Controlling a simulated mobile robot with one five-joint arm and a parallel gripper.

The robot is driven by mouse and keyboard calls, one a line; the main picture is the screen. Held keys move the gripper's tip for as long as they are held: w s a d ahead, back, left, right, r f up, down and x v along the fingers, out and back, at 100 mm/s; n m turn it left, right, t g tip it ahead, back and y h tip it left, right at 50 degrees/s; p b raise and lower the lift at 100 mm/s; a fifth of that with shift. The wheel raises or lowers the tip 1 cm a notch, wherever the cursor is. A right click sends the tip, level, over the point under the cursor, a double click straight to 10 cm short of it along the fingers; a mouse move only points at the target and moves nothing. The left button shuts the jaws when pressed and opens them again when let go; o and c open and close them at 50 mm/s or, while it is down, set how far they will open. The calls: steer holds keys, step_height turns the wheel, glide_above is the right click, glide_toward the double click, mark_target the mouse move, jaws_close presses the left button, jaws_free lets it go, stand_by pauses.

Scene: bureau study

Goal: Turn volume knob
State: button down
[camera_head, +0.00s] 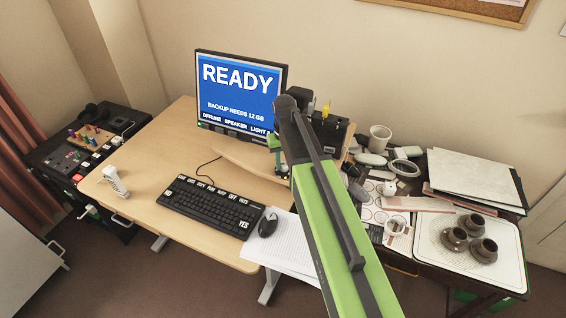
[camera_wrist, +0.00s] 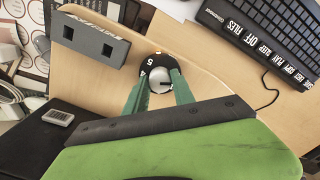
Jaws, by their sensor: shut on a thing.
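The volume knob (camera_wrist: 160,78) shows in the wrist view as a round silver cap on a black dial with white numbers, on a pale wooden shelf. My gripper (camera_wrist: 159,84) is shut on it, with a green finger on each side. In the head view my gripper (camera_head: 276,152) is at the wooden shelf below the monitor's right edge; the knob cannot be made out there. The monitor (camera_head: 240,88) reads READY, with smaller lines about a backup, offline, speaker and light.
A grey block with two square openings (camera_wrist: 90,40) stands near the knob. A black keyboard (camera_head: 211,204) and mouse (camera_head: 268,224) lie on the desk. Papers lie at its front edge. A crowded side table with a cup (camera_head: 380,138) and a white tray (camera_head: 510,262) stands right.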

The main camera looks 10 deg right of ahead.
mark_target(284, 164)
steer(key=shift+w+n, duration=0.15)
steer(key=shift+n, duration=0.45)
steer(key=c, duration=1.1)
jaws_free()
steer(key=shift+o, duration=0.2)
steer(key=shift+r+p, duration=0.5)
step_height(284, 164, up, 16)
steer(key=p, duration=1.6)
steer(key=shift+r, duration=0.25)
steer(key=shift+f, duration=0.1)
